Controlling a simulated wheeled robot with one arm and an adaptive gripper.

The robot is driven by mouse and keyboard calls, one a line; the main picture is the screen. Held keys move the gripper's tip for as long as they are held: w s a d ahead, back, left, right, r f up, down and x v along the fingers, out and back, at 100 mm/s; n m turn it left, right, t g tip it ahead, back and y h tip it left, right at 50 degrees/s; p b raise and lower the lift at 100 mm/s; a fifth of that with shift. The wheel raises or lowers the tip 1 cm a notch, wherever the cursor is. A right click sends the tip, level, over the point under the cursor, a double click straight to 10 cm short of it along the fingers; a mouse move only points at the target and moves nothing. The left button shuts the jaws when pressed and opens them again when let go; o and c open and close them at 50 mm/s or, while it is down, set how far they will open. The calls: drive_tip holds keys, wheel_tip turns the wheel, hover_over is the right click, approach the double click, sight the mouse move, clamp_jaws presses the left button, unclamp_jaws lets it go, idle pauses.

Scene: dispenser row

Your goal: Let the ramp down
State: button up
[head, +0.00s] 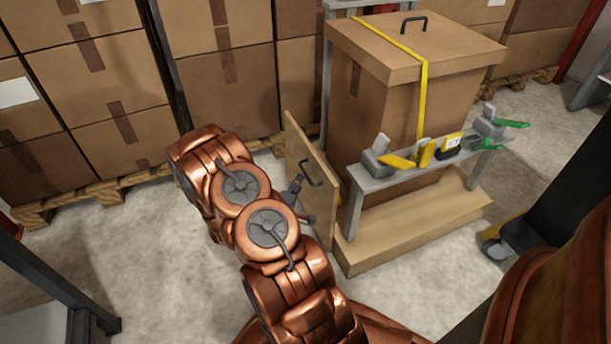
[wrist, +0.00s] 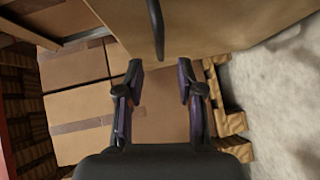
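A light wooden panel, which looks like the ramp (head: 322,205), stands nearly upright at the left side of the large brown crate (head: 380,125). A dark handle (head: 312,172) is on its face. My gripper (head: 295,190) is close to the panel, just left of and below the handle. In the wrist view, the panel (wrist: 205,25) fills the top, with the handle (wrist: 157,25) ahead of and between the finger lines. My gripper's fingers (wrist: 160,78) are apart with nothing between them. I cannot tell whether any part touches the panel.
A grey shelf (head: 410,178) with several clamps and a yellow buckle (head: 425,153) crosses the crate's front. A yellow strap (head: 423,95) runs over the crate. Stacked cartons (head: 105,75) on pallets stand behind. The concrete floor (head: 160,260) on the left is clear.

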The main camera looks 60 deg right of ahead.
sight(305, 172)
drive_tip(key=shift+b+x, duration=1)
drive_tip(key=shift+x, duration=2.55)
drive_tip(key=shift+c, duration=0.3)
clamp_jaws()
